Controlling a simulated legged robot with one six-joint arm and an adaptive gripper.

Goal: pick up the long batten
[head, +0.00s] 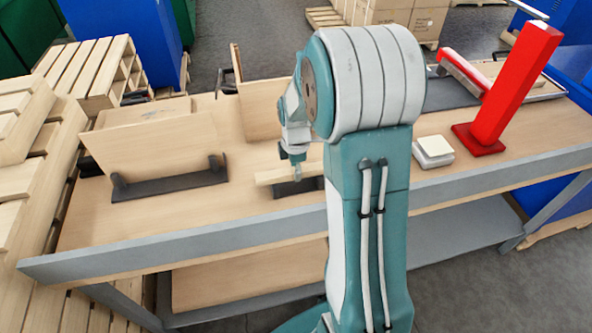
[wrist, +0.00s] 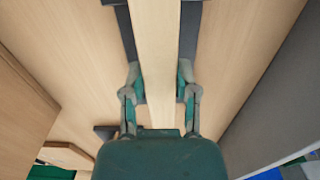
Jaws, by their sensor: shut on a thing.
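The long batten (head: 272,176) is a pale wooden bar on the workbench, and its right part is hidden behind my arm in the head view. In the wrist view the batten (wrist: 155,50) runs up the middle between the fingers. My gripper (wrist: 160,82) is shut on the batten, one finger on each side. In the head view my gripper (head: 297,172) points down onto it. A dark holder (head: 285,190) lies just under or beside the batten. I cannot tell if the batten touches it.
A wooden board stands in a dark holder (head: 170,186) to the left. Another upright board (head: 262,108) is behind my gripper. A red press (head: 512,85) and a small pale stack (head: 433,150) stand to the right. The bench's front left surface (head: 150,222) is clear.

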